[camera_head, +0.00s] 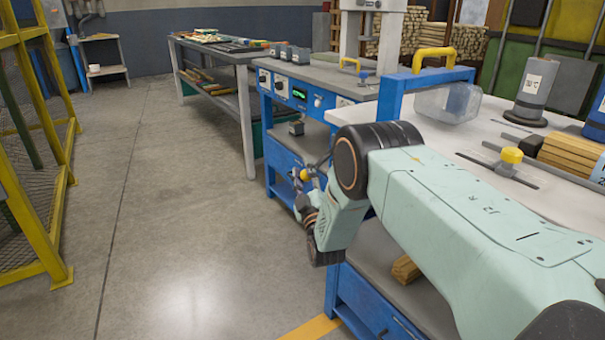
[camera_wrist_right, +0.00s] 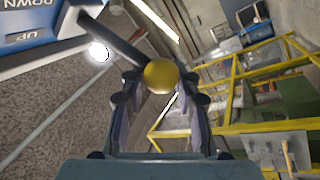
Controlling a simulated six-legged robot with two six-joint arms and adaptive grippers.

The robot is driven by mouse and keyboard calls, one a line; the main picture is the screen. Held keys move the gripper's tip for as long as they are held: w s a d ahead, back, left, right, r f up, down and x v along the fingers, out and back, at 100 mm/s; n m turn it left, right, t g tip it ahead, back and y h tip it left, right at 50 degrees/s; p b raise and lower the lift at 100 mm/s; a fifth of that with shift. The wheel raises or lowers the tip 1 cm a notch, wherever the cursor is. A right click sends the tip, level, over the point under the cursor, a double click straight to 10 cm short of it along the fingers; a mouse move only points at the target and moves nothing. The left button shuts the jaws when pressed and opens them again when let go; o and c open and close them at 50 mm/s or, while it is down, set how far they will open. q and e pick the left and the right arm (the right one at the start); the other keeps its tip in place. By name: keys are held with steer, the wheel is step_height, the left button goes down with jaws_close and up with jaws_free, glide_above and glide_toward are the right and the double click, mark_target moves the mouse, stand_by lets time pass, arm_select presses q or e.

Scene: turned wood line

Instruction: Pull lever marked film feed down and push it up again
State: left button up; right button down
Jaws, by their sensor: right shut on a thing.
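The lever has a dark arm (camera_wrist_right: 112,38) and a round yellow knob (camera_wrist_right: 160,76). In the head view its knob (camera_head: 304,175) shows small, in front of the blue workbench front. My right gripper (camera_wrist_right: 160,84) has its two fingers on either side of the knob and is shut on it. In the head view this gripper (camera_head: 312,184) is small and partly covered by my own wrist. A blue panel with the words UP and DOWN (camera_wrist_right: 35,25) lies beside the lever, upside down in the wrist view. I cannot read a film feed mark. My left gripper is out of view.
A blue bench with a control box (camera_head: 300,92) stands behind my right arm. A white-topped bench (camera_head: 480,140) with a grey cylinder (camera_head: 534,92) and a clear container (camera_head: 448,102) is at the right. A yellow frame (camera_head: 40,150) stands left. The floor between is clear.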

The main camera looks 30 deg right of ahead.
steer(key=shift+s+d+f, duration=0.2)
steer(key=shift+d+f, duration=0.25)
steer(key=shift+f, duration=0.1)
steer(key=c, duration=0.9)
jaws_free()
steer(key=shift+c, duration=0.2)
steer(key=v, duration=1.1)
steer(key=shift+s+a, duration=0.3)
steer(key=shift+a, duration=0.2)
steer(key=shift+r, duration=0.15)
